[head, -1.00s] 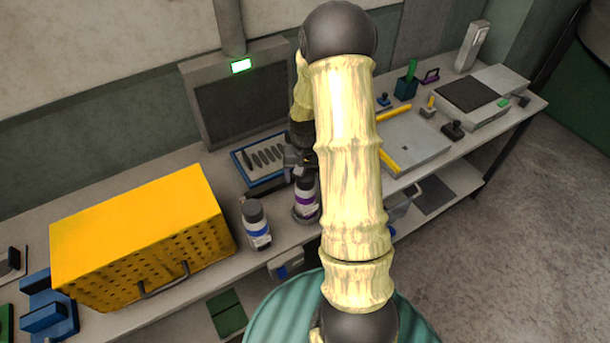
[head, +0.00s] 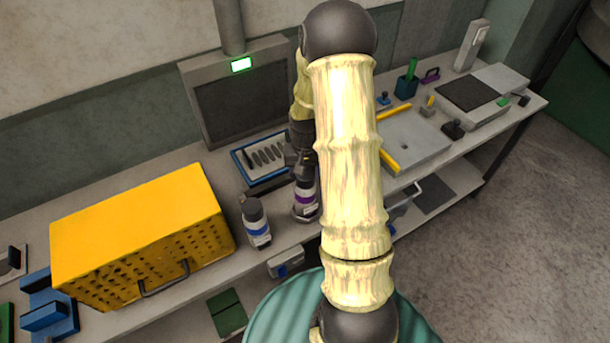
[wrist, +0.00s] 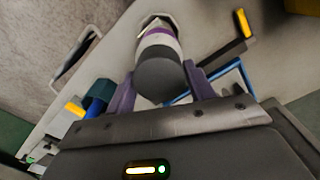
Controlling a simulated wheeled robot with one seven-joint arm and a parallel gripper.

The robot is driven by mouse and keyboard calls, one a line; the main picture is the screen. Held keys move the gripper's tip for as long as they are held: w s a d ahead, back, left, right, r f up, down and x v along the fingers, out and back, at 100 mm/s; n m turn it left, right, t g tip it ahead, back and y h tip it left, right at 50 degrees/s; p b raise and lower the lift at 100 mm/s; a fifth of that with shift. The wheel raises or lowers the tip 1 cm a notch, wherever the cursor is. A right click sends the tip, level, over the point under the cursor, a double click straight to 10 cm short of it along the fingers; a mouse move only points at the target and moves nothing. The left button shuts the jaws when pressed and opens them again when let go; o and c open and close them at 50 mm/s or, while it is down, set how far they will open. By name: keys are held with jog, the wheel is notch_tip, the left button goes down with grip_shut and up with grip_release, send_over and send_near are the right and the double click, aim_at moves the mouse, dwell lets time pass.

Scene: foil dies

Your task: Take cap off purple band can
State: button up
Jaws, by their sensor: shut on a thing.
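The purple band can (head: 305,197) stands upright near the bench's front edge, its foot in a small grey holder (head: 305,215). In the wrist view the can (wrist: 157,36) shows its purple band and pale body beyond its dark grey cap (wrist: 160,80). The cap looks seated on the can, with no gap that I can see. My gripper (head: 303,176) comes down over the can's top. In the wrist view my gripper's fingers (wrist: 160,76) lie on either side of the cap, shut on it. My arm and gripper hide part of the cap in the head view.
A blue band can (head: 256,223) stands close by on the left, beside a yellow perforated box (head: 145,240). A blue-edged tray with dark slots (head: 243,168) lies behind. A grey plate (head: 425,142) with yellow bars is on the right. My arm covers the bench's middle.

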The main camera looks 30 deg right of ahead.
aim_at(306, 172)
jog(key=shift+r, duration=0.1)
notch_tip(306, 172, up, 10)
jog(key=b, duration=0.2)
jog(key=shift+w+b, duration=0.1)
jog(key=shift+b, duration=0.25)
dwell(0.4)
